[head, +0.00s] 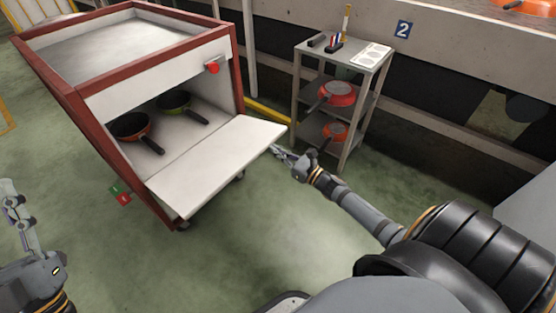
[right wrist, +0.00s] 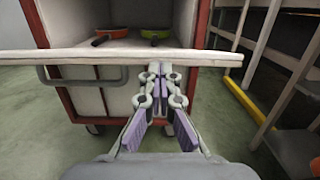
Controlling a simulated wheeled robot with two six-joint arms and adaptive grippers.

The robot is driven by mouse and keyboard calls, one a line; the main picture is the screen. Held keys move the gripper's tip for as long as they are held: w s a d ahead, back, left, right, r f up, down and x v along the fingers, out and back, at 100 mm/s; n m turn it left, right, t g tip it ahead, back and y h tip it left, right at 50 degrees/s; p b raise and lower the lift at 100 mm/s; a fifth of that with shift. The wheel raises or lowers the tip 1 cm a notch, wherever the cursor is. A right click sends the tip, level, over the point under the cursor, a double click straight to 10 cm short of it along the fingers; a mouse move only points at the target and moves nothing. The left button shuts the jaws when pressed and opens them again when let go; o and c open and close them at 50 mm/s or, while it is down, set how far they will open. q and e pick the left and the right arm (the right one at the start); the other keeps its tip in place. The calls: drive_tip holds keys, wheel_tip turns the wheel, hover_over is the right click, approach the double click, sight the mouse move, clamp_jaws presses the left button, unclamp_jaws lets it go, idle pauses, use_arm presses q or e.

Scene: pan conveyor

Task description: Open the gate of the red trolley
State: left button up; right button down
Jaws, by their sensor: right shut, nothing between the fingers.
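The red trolley (head: 70,101) stands at the upper left of the head view, with a red frame and white panels. Its white gate (head: 220,165) is folded down and sticks out towards me, about level. In the right wrist view the gate (right wrist: 100,57) shows edge-on, with a grey handle (right wrist: 82,82) under it. My right gripper (head: 275,150) is shut and empty at the gate's right outer corner. In the wrist view my right gripper's tips (right wrist: 160,68) are right at the gate's edge; I cannot tell whether they touch. My left gripper (head: 8,190) is at the far left, away from the trolley.
Inside the trolley are an orange-red pan (head: 130,127) and a green pan (head: 175,101). A red latch (head: 212,68) is on its front. A grey shelf rack (head: 345,75) with red pans (head: 337,93) stands to the right. The green floor (head: 260,225) in front is clear.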

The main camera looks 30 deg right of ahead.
use_arm(q)
drive_tip(key=w+f+g+y+p, duration=0.1)
drive_tip(key=f+g, duration=0.3)
drive_tip(key=f, duration=0.4)
drive_tip(key=w+f+n+g+y, duration=0.1)
drive_tip(key=w+f+g, duration=0.3)
drive_tip(key=f, duration=0.4)
drive_tip(key=shift+w+a+f+n+p, duration=0.25)
drive_tip(key=shift+w+n+p, duration=0.05)
drive_tip(key=shift+w+p, duration=0.05)
